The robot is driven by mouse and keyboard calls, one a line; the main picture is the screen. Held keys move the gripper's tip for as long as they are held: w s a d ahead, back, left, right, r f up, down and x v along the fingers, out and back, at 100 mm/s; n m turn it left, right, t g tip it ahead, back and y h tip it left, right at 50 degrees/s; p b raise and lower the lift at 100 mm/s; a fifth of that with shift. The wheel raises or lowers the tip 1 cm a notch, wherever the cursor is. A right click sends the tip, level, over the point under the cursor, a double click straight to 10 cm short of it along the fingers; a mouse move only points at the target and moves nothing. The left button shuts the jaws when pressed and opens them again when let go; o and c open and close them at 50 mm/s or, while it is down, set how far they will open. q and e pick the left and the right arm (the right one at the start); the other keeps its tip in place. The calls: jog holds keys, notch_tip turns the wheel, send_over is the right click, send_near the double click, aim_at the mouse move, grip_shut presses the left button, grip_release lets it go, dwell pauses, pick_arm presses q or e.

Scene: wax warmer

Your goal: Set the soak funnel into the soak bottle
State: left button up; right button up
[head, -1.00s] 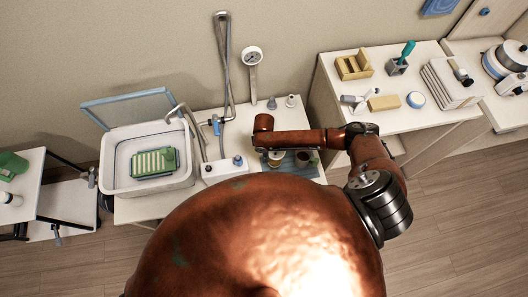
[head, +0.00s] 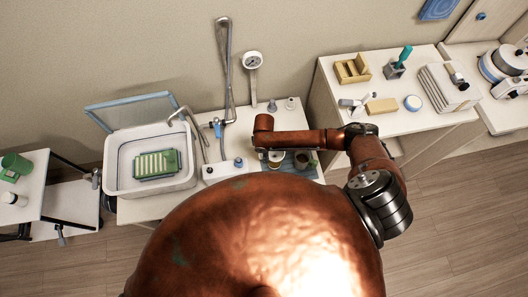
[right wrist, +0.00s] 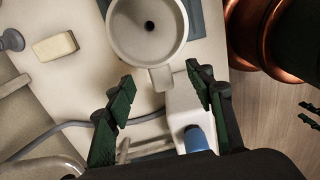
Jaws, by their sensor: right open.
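A pale funnel-shaped vessel (right wrist: 128,38) with a dark centre hole and a short tab handle (right wrist: 162,78) fills the top of the right wrist view; it looks like the soak funnel. My right gripper (right wrist: 158,82) is open, its green-black fingers on either side of the tab, with nothing clamped between them. What lies under the vessel is hidden. In the head view my right wrist points down over the table by the blue mat (head: 312,173), and its fingers are mostly hidden. I cannot pick out the soak bottle with certainty. My left gripper is not in view.
A white box (right wrist: 183,103) with a blue knob (right wrist: 196,139) stands close to the right fingers. A cream block (right wrist: 55,46) and a grey hose (right wrist: 65,126) lie nearby. A white basin (head: 120,175) is left; a side table (head: 385,85) with several items is right.

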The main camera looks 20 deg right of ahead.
jog(key=shift+r+p, duration=0.45)
jog(key=shift+r, duration=0.2)
notch_tip(320, 180, up, 12)
jog(key=shift+f, duration=0.2)
jog(key=shift+a, duration=0.1)
dwell(1.2)
